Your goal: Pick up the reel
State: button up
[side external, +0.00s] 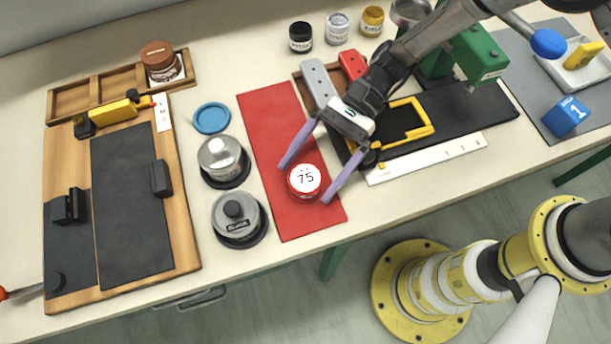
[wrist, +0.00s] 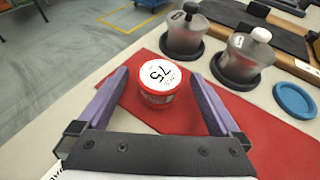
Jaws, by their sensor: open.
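The reel (side external: 304,181) is a small round red item with a white top label reading 75. It lies on the red mat (side external: 268,126), near the mat's front part. My gripper (side external: 304,184) is open, with one purple finger on each side of the reel in the side view. In the wrist view the reel (wrist: 158,79) shows between and a little beyond the two fingers of my gripper (wrist: 163,78). I see gaps between the reel and the fingers in that view. The fingers do not visibly touch it.
Two grey lidded pots (side external: 223,160) (side external: 238,217) on dark bases stand left of the mat. A blue dish (side external: 211,118) lies behind them. A wooden board with dark panels (side external: 130,205) is at left. A yellow frame (side external: 408,122) and white ruler (side external: 425,158) lie to the right.

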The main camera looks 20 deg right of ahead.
jog(key=c, duration=1.4)
